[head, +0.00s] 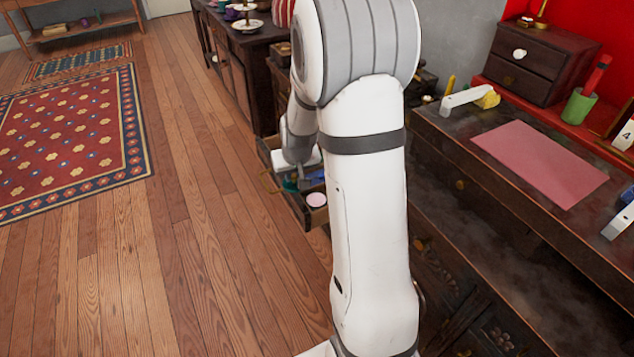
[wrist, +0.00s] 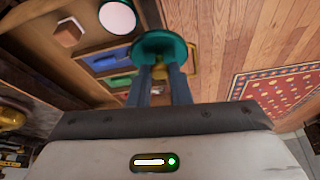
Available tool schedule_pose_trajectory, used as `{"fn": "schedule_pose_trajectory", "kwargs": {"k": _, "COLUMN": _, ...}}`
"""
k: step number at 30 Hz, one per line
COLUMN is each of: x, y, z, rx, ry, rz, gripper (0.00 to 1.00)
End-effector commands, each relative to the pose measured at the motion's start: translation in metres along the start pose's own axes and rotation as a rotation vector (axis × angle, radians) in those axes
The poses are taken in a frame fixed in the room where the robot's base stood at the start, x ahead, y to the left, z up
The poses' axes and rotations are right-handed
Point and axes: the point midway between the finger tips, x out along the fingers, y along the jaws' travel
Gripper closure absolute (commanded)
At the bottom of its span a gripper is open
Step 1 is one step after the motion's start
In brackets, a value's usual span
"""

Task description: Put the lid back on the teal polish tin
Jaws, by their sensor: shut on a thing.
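My gripper (wrist: 160,88) is shut on the brass-coloured knob of a round teal lid (wrist: 160,44) in the wrist view. The lid is held over an open wooden drawer (wrist: 85,50). In the head view my gripper (head: 301,184) is over the same drawer, partly hidden by my arm, and a bit of teal (head: 290,186) shows beside it. A round thing with a pale pinkish-white top (head: 316,200) sits at the drawer's near end. It also shows in the wrist view (wrist: 117,17), apart from the lid.
The drawer also holds a brown block (wrist: 68,32), a blue piece (wrist: 107,60) and a green piece (wrist: 120,82). A desk with a pink mat (head: 540,158) stands at the right. Open wooden floor (head: 180,230) and a red rug (head: 70,135) lie left.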

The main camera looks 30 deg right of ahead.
Motion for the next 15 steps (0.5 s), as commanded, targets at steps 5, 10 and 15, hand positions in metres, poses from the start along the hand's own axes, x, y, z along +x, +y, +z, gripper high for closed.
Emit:
{"fn": "schedule_pose_trajectory", "kwargs": {"k": 5, "x": 0.029, "y": 0.053, "z": 0.003, "rx": 0.07, "ry": 0.001, "rz": 0.028, "gripper": 1.0}}
{"fn": "schedule_pose_trajectory", "kwargs": {"k": 10, "x": 0.033, "y": 0.066, "z": 0.003, "rx": 0.085, "ry": 0.001, "rz": 0.034, "gripper": 1.0}}
{"fn": "schedule_pose_trajectory", "kwargs": {"k": 15, "x": 0.04, "y": 0.066, "z": 0.005, "rx": 0.084, "ry": 0.001, "rz": 0.034, "gripper": 1.0}}
